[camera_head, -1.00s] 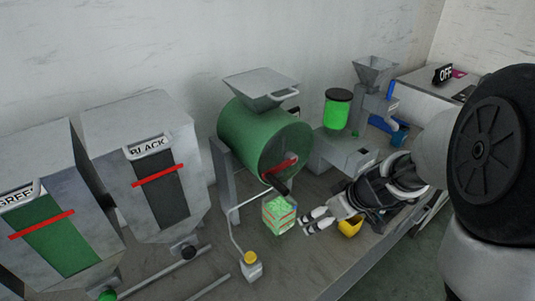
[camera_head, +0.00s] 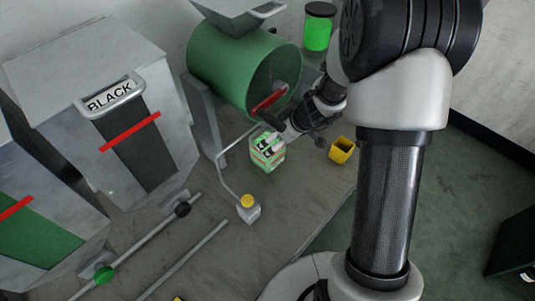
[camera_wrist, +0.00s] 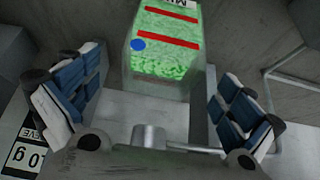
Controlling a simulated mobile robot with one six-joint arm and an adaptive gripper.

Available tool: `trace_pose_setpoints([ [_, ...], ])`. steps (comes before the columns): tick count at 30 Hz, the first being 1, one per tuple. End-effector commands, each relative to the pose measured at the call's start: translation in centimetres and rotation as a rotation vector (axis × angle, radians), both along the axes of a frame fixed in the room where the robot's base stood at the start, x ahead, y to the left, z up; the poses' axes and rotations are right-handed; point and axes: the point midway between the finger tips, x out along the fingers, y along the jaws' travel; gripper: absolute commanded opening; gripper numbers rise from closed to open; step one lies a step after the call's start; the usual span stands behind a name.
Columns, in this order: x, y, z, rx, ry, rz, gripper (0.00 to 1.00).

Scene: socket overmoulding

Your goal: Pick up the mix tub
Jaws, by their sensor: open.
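The mix tub (camera_head: 267,152) is a clear box of green granules with red bands. It stands on the bench under the front of the green drum. In the wrist view the tub (camera_wrist: 165,58) is upright between and beyond my fingers, with a blue dot and a partly cut-off label at the top. My gripper (camera_head: 279,137) is at the tub's upper right side in the head view. In the wrist view my gripper (camera_wrist: 162,85) is open, with one finger pair on each side and visible gaps to the tub. The head view partly hides the fingertips.
The green drum (camera_head: 228,65) with its red-and-black handle overhangs the tub closely. A yellow container (camera_head: 342,150) is to the right. The BLACK hopper (camera_head: 110,110) stands left.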

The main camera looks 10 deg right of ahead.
Motion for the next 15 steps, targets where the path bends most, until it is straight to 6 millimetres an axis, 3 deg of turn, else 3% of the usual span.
trace_pose_setpoints([
  [8, 0.8, 0.6, -2.0, 0.000, 0.000, 0.000, 1.00],
  [15, 1.8, 1.6, -5.4, 0.000, 0.001, 0.000, 1.00],
])
